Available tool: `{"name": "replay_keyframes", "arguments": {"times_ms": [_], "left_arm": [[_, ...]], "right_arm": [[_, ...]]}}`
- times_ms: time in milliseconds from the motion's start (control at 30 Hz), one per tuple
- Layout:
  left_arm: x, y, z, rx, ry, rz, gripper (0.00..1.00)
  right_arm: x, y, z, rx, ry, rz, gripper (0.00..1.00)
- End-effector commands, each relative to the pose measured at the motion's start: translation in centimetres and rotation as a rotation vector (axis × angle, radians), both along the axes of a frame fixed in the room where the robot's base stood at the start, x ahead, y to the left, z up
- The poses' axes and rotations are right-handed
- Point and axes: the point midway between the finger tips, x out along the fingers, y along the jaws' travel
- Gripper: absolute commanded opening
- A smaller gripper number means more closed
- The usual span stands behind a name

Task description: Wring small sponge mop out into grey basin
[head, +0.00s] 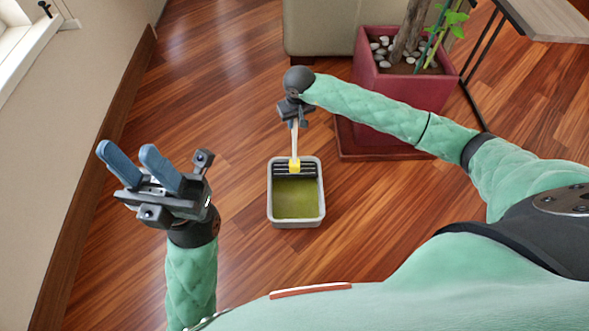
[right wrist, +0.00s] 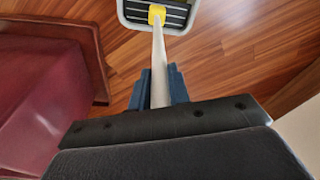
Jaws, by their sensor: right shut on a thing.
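The grey basin (head: 296,223) stands on the wooden floor in the middle of the head view, with murky yellow-green liquid inside. Dark ribbed slats (head: 311,170) cross its far end. The small sponge mop has a pale handle (head: 294,140) and a yellow part (head: 295,166) at the slats; its sponge cannot be made out. My right gripper (head: 293,122) is shut on the handle above the basin's far end. The right wrist view also shows the handle (right wrist: 159,70) between the blue fingers. My left gripper (head: 139,164) is open and empty, left of the basin.
A dark red planter (head: 415,95) with white pebbles and a plant stands right of my right gripper, on a red base. A beige piece of furniture (head: 318,28) is at the back. A table (head: 550,18) is at the far right. Floor left of the basin is clear.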

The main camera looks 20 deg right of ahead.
Motion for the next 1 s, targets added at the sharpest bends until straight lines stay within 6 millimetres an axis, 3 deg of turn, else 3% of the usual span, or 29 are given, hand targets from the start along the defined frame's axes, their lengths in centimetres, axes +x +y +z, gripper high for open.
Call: {"name": "replay_keyframes", "arguments": {"times_ms": [400, 1000], "left_arm": [[0.1, 0.0, 2.0, -0.013, -0.009, 0.004, 0.36], [0.0, 0.0, 3.6, 0.005, -0.002, -0.001, 0.36]], "right_arm": [[0.0, -0.1, 3.5, -0.001, 0.001, 0.001, 0.0], [0.0, 0.0, 8.3, -0.001, -0.001, 0.001, 0.0]]}}
